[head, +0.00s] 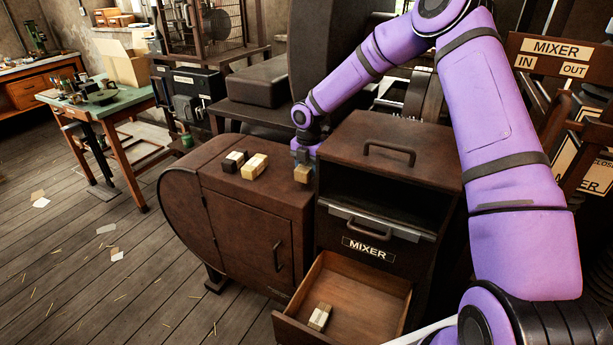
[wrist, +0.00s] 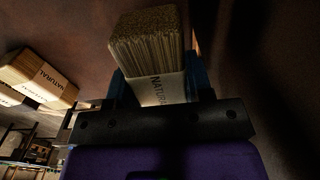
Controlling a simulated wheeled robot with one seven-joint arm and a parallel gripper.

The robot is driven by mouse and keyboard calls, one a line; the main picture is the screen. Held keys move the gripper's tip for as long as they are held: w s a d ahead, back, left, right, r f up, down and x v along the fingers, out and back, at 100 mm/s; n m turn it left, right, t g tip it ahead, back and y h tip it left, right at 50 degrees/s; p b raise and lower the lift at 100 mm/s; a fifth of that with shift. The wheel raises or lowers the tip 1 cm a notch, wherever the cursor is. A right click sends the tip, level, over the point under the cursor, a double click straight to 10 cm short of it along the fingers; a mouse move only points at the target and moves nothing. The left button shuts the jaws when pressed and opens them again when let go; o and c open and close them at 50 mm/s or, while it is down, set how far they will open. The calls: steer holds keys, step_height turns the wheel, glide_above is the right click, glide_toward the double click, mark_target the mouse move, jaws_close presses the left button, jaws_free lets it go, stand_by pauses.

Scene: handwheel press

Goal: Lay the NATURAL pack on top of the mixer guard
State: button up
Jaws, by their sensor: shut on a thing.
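My gripper (head: 303,158) is shut on a tan pack (head: 302,174), pointing down beside the upper left edge of the MIXER cabinet. In the wrist view the gripper (wrist: 160,88) grips this pack (wrist: 148,40) by its pale band, which reads NATURAL. The pack hangs at the right end of the rounded brown housing (head: 200,185); I cannot tell whether it touches the top. A second light pack (head: 255,166) and a dark pack with a pale band (head: 234,160) lie on that top. The wrist view shows the second NATURAL pack (wrist: 40,78). No label names the guard.
The MIXER cabinet (head: 390,150) stands right of the housing, with a handled top and a dark open slot. Below it a drawer (head: 360,290) is pulled out, with one pack (head: 319,316) inside. A green-topped table (head: 125,95) stands back left.

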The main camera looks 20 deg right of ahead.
mark_target(308, 163)
steer(key=shift+f, duration=1.85)
steer(key=shift+a+f, duration=0.1)
steer(key=o, duration=0.9)
steer(key=shift+o, duration=0.2)
step_height(308, 163, up, 12)
steer(key=shift+r, duration=0.15)
